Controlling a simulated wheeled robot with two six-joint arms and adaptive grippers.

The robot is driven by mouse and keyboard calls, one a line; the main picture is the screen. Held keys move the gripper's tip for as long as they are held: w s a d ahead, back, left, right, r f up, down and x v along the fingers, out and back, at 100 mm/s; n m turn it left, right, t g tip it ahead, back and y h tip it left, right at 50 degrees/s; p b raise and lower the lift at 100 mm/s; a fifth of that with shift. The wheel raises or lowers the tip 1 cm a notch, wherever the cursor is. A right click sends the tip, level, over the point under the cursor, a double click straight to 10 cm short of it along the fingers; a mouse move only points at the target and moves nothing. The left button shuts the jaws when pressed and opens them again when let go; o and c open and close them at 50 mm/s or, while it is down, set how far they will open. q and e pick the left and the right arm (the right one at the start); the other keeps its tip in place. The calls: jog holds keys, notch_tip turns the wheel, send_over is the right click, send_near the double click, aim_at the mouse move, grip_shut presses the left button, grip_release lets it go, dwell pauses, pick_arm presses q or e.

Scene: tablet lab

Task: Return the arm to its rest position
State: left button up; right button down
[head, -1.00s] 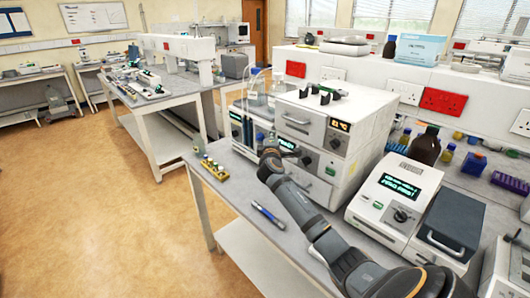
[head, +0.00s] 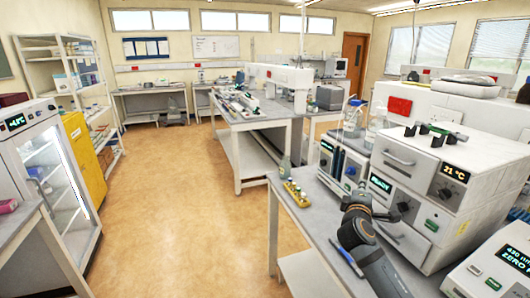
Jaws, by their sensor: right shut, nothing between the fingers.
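My right arm (head: 375,262) comes in from the bottom right, over the near bench. My right gripper (head: 392,215) is at its far end, in front of the stacked white instruments with the 21 °C display (head: 445,180). It is small and dark here; its jaws are shut and hold nothing. My left arm and left gripper are out of view.
A yellow vial rack (head: 297,193) and a blue pen (head: 345,257) lie on the near bench, left of my arm. A glass-door fridge (head: 50,165) is at the left. The floor between is clear.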

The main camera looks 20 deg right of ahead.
jog(key=s+a+f+m+g+y, duration=0.25)
jog(key=s+a+f, duration=0.3)
jog(key=f, duration=0.45)
jog(key=s+a+f+m+g+y, duration=0.25)
jog(key=s+a+f, duration=0.3)
jog(key=f, duration=0.35)
jog(key=s+a+f+m+g+y, duration=0.25)
jog(key=s+a+f, duration=0.2)
jog(key=s, duration=0.45)
jog(key=s+a+f+m+g+y, duration=0.2)
jog(key=s+a+f+g+y, duration=0.15)
jog(key=s+a, duration=0.35)
jog(key=s+d+f, duration=0.2)
jog(key=f, duration=1.1)
jog(key=s+d+f, duration=0.1)
jog(key=f, duration=1.2)
jog(key=s+d+f+g, duration=0.1)
jog(key=s+f, duration=1.6)
jog(key=s, duration=0.2)
jog(key=shift+d+g, duration=0.25)
jog(key=shift+g, duration=0.05)
